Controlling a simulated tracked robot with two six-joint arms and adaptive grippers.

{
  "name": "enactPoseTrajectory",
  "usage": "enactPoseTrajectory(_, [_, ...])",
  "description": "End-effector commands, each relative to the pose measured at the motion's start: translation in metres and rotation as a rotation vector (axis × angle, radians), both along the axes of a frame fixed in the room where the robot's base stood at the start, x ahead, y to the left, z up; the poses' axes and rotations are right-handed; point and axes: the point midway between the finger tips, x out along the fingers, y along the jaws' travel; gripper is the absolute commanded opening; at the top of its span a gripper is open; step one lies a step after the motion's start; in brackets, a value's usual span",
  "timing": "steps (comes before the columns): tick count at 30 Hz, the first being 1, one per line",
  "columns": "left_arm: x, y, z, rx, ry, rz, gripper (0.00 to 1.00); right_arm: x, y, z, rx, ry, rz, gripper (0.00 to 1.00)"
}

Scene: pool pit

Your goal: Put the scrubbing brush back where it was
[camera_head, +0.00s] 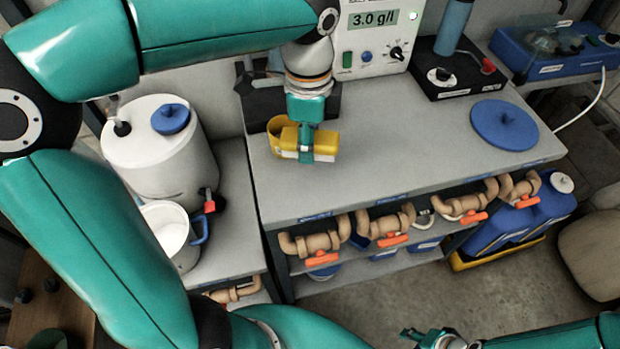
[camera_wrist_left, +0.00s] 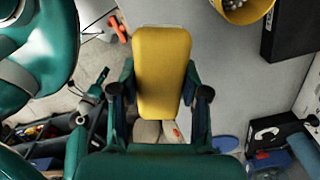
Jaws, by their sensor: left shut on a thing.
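The yellow scrubbing brush (camera_head: 322,141), with a pale underside, is in my left gripper (camera_head: 306,152) above the grey worktop. In the left wrist view the brush (camera_wrist_left: 161,70) shows its smooth yellow back between the two fingers of the left gripper (camera_wrist_left: 161,92). A yellow round container (camera_head: 276,124) is just behind and left of the brush, partly hidden by the gripper. In the left wrist view this container (camera_wrist_left: 243,8) is cut by the top edge, with pale contents. My right gripper (camera_head: 432,338) is low at the bottom edge, and its fingers are too small to read.
A meter box (camera_head: 372,38) reading 3.0 g/l and a black unit with a blue cylinder (camera_head: 452,28) stand behind. A blue round lid (camera_head: 503,124) lies at right. A white drum (camera_head: 160,150) and a white bucket (camera_head: 170,232) are left. The worktop's middle is clear.

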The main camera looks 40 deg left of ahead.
Motion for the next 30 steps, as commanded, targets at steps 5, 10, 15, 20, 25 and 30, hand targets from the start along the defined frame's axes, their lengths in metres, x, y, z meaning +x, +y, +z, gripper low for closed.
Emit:
enactPoseTrajectory(5, [-0.001, 0.000, -0.049, 0.001, 0.005, 0.000, 0.07, 0.000, 0.000, -0.005, 0.000, -0.001, 0.000, 0.40])
enactPoseTrajectory(10, [0.001, -0.001, -0.077, 0.000, 0.002, -0.003, 0.07, 0.000, 0.000, -0.006, 0.000, -0.001, 0.000, 0.40])
enactPoseTrajectory(15, [0.002, -0.002, -0.088, 0.001, 0.000, -0.004, 0.07, 0.000, 0.000, -0.007, 0.000, -0.001, 0.000, 0.40])
enactPoseTrajectory(20, [0.001, -0.002, -0.109, 0.000, 0.004, -0.005, 0.07, 0.000, 0.000, -0.009, 0.000, -0.001, 0.000, 0.40])
enactPoseTrajectory(25, [0.002, -0.002, -0.127, 0.001, 0.000, -0.005, 0.07, 0.000, 0.000, -0.010, 0.000, -0.001, 0.000, 0.40])
enactPoseTrajectory(30, [0.002, -0.002, -0.128, 0.000, -0.001, -0.005, 0.07, 0.000, 0.000, -0.010, 0.000, -0.001, 0.000, 0.40])
